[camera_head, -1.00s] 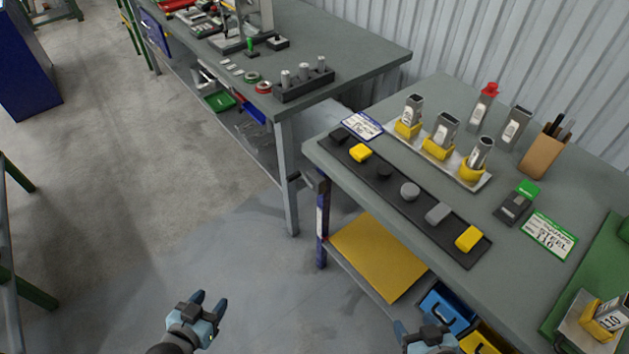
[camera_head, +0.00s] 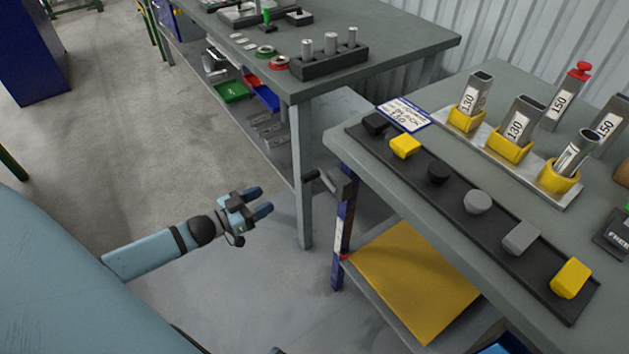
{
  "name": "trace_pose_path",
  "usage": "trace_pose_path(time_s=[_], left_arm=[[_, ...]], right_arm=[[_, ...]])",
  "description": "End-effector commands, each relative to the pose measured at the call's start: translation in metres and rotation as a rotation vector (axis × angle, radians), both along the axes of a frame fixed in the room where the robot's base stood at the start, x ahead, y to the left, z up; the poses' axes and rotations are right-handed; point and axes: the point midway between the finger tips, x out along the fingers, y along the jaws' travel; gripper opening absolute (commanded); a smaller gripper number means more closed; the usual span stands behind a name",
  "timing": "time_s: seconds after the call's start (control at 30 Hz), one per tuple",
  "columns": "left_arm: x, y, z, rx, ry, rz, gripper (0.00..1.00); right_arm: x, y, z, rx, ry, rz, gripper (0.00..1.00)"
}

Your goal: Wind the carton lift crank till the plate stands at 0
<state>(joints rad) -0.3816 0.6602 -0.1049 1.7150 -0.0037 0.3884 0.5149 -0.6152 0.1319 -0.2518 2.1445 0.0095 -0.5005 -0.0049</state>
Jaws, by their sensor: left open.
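The crank (camera_head: 322,181) is a dark handle and arm on a grey block at the left end of the right-hand table, just under its top. A yellow plate (camera_head: 415,283) lies level below that table top; I take it for the lift plate. A narrow blue, white and red strip (camera_head: 343,222) runs down the leg beside it; its marks are too small to read. My left gripper (camera_head: 264,200) is open and empty, pointing right, left of the crank and apart from it in the picture. My right gripper is not in view.
The right-hand table (camera_head: 480,235) carries a black strip (camera_head: 457,203) of plugs and a tray of yellow holders with grey tubes. A grey leg (camera_head: 303,190) of the back table stands close between my left gripper and the crank. The floor left of it is clear.

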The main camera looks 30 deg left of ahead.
Motion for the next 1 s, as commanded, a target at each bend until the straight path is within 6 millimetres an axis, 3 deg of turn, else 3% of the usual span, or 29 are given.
trace_pose_path(time_s=[0.6,1.0], left_arm=[[0.106,-0.045,0.0,0.0,-0.001,0.001,0.51],[0.121,-0.051,0.0,0.002,0.001,0.001,0.51]], right_arm=[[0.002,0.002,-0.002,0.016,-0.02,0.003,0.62],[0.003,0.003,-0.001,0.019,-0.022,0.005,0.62]])
